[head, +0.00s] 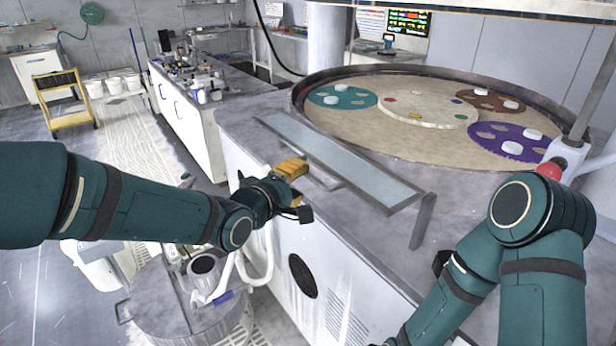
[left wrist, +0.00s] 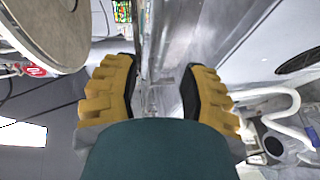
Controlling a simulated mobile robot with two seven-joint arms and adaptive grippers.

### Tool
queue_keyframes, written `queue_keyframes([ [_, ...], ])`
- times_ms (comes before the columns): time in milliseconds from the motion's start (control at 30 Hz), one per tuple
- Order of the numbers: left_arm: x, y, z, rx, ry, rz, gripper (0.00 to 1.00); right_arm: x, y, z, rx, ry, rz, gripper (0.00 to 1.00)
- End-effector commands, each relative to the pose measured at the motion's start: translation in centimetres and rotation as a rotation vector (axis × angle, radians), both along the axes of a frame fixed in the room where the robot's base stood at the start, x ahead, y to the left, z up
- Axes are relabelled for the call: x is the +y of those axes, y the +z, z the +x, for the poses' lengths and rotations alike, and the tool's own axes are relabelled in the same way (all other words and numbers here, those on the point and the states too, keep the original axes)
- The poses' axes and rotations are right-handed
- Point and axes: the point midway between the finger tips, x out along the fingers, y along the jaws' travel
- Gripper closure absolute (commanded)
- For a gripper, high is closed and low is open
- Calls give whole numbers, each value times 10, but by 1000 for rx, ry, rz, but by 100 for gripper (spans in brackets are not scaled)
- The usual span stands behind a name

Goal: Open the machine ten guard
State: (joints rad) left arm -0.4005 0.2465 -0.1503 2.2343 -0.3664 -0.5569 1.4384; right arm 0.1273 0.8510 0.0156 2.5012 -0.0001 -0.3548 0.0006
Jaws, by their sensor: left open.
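The guard (head: 345,160) is a long clear panel in a grey frame along the front edge of the round polishing machine (head: 300,110) in the head view. It lies low and slanted beside the platen. My left gripper (head: 298,172) is at the guard's near long edge, its yellow fingers close to the frame. In the left wrist view my left gripper (left wrist: 162,88) has its two fingers spread wide, with a grey metal edge behind the gap. I cannot tell whether it touches the guard. My right arm comes in at the right, its gripper out of the picture.
The sandy platen (head: 340,112) carries teal, brown and purple carrier discs. A red knob (head: 549,171) stands at the machine's right. A drum (head: 180,310) with hoses stands below my left arm. A white bench (head: 190,125) and yellow cart (head: 62,98) are farther back.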

Motion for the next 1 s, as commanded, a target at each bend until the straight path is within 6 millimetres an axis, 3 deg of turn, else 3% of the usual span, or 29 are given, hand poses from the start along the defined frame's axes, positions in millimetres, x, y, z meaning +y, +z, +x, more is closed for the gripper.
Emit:
queue_keyframes([
  [300, -22, -10, 36, 1, -1, 0, 57, 0, -4, 1, -2, -1, 0, 53],
  [733, -25, -11, 42, 0, 0, 0, 57, 0, -4, 1, -2, -1, 0, 53],
  [800, -25, -11, 42, 0, 0, 0, 82, 0, -4, 1, -2, -1, 0, 53],
  [867, -25, -11, 42, 0, 0, 0, 100, 0, -4, 1, -2, -1, 0, 53],
  [1000, -25, -11, 42, 0, 0, 0, 100, 0, -4, 1, -2, -1, 0, 53],
])
